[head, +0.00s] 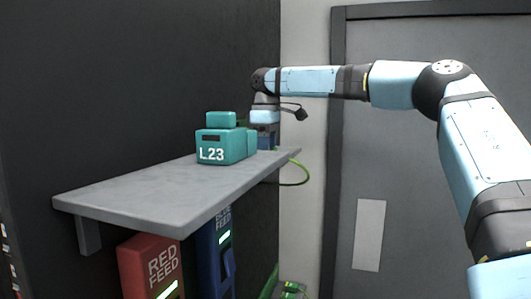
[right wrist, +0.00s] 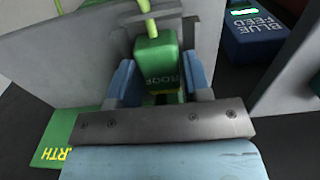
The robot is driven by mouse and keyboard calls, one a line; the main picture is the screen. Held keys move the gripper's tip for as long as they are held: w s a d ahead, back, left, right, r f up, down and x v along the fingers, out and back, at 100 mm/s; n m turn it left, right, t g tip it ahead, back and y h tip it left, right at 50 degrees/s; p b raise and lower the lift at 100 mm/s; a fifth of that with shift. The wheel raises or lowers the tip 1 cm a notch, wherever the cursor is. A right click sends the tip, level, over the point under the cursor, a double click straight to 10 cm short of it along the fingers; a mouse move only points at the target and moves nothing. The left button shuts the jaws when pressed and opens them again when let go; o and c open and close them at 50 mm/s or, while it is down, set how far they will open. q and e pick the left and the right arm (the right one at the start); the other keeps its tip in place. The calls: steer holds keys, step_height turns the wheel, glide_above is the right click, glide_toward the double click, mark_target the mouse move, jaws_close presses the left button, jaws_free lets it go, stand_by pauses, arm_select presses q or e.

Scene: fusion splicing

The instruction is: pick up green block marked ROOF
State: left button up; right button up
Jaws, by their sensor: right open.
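The green block marked ROOF (right wrist: 157,58) shows in the right wrist view, with a yellow-green cable running from its far end. My right gripper (right wrist: 160,80) is open, with one blue finger on each side of the block. I cannot tell whether the fingers touch it. In the head view my right gripper (head: 265,141) points down at the far end of the grey shelf (head: 150,188), just behind the teal blocks. The ROOF block cannot be made out there. My left gripper is in neither view.
A teal block marked L23 (head: 222,147) stands on the shelf, close to my right gripper. Below are a red RED FEED box (head: 150,262) and a blue box (head: 215,250), labelled BLUE FEED in the wrist view. A yellow-green cable (head: 307,176) loops off the shelf's end.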

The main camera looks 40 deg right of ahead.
steer(key=c, duration=0.6)
steer(key=shift+r, duration=0.15)
